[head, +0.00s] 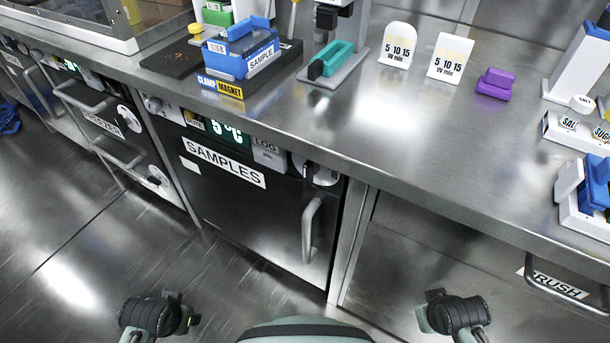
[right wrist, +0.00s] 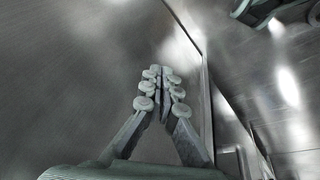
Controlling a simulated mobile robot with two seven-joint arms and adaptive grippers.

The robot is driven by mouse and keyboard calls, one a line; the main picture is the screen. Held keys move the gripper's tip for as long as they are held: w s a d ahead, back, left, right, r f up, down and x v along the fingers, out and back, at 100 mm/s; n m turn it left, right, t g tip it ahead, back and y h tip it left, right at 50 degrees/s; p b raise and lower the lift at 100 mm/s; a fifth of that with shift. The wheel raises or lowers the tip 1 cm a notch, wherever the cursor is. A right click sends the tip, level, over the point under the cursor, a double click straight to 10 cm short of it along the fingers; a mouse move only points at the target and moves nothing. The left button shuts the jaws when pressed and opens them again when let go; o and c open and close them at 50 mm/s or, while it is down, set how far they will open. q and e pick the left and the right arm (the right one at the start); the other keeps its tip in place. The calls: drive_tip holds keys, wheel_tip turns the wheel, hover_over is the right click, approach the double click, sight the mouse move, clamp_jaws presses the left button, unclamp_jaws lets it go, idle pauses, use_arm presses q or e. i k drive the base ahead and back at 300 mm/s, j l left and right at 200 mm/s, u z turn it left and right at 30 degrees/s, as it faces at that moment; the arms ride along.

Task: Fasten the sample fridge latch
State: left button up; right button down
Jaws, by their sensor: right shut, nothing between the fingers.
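The sample fridge (head: 262,220) is under the counter in the head view. Its dark door carries a SAMPLES label and a vertical metal handle (head: 310,230) at the right; the door looks closed. The latch (head: 322,173), a pale round plate with a small dark lever, is at the door's upper right corner. I cannot tell whether it is fastened. My right gripper (right wrist: 162,78) is shut and empty in the right wrist view, in front of a bare metal surface and apart from the latch. My left gripper's fingers are not visible; only arm parts show at lower left.
The floor (head: 70,240) in front is clear.

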sight(310, 169)
drive_tip(key=j+z, duration=0.15)
drive_tip(key=j, duration=0.35)
drive_tip(key=k+j+z, duration=0.15)
drive_tip(key=j, duration=0.35)
drive_tip(key=k+j+z, duration=0.15)
drive_tip(key=j, duration=0.35)
drive_tip(key=i, duration=0.05)
